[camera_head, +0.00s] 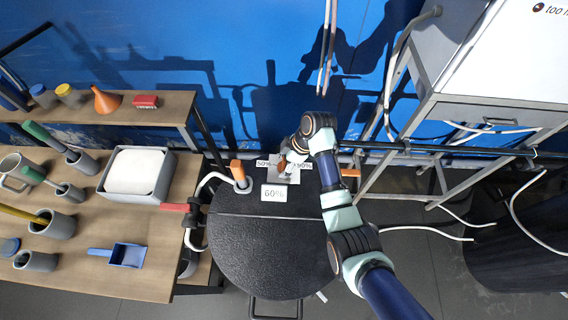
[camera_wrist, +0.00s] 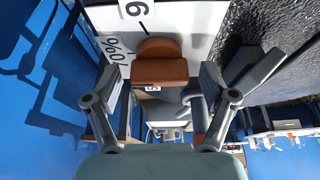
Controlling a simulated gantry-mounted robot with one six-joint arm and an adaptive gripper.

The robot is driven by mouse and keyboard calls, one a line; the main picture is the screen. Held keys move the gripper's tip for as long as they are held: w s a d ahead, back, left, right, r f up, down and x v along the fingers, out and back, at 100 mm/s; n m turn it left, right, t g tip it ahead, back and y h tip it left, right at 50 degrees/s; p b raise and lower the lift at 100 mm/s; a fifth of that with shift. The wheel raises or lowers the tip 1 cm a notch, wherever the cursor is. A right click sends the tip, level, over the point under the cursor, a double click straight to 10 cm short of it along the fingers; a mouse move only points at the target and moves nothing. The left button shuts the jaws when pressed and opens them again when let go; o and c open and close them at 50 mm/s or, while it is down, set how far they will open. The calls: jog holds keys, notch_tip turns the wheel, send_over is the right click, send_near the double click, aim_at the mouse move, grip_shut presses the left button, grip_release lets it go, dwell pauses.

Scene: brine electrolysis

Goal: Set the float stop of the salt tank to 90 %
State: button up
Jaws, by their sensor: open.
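The salt tank is a round black vessel with a textured black lid (camera_head: 268,250) in the middle of the head view. At its back edge is a white scale plate with a 50% label (camera_head: 263,163), a 90% label (camera_head: 302,165) and a 60% label (camera_head: 273,194). An orange float stop knob (camera_head: 282,167) shows among these labels, partly hidden by my gripper (camera_head: 288,163). In the wrist view the orange knob (camera_wrist: 160,69) lies between the spread fingers of my open gripper (camera_wrist: 163,80), with gaps on both sides. Which mark the stop points to cannot be told.
An orange-topped handle (camera_head: 238,172) and a red-handled valve (camera_head: 176,207) stand left of the lid. A wooden bench (camera_head: 150,275) with pots, a blue scoop (camera_head: 126,254) and a white-filled tray (camera_head: 162,192) is at left. A metal frame (camera_head: 405,140) stands at right.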

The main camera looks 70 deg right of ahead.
jog(key=shift+f, duration=0.15)
jog(key=c, duration=1.2)
jog(key=shift+o, duration=0.2)
jog(key=shift+p, duration=0.3)
jog(key=m+p, duration=0.1)
jog(key=m+h+p, duration=0.1)
jog(key=p, duration=0.1)
jog(key=shift+r+m, duration=0.3)
jog(key=shift+m, duration=0.1)
jog(key=m+h+p, duration=0.1)
jog(key=m+p, duration=0.3)
jog(key=shift+w+h, duration=0.1)
jog(key=shift+h, duration=0.3)
jog(key=m+h+p, duration=0.1)
jog(key=m+p, duration=0.1)
jog(key=m, duration=0.1)
jog(key=shift+f+m, duration=0.1)
jog(key=shift+m, duration=0.3)
jog(key=shift+f+m+g+h+p, duration=0.1)
jog(key=shift+m+g+h+p, duration=0.55)
jog(key=shift+m, duration=0.95)
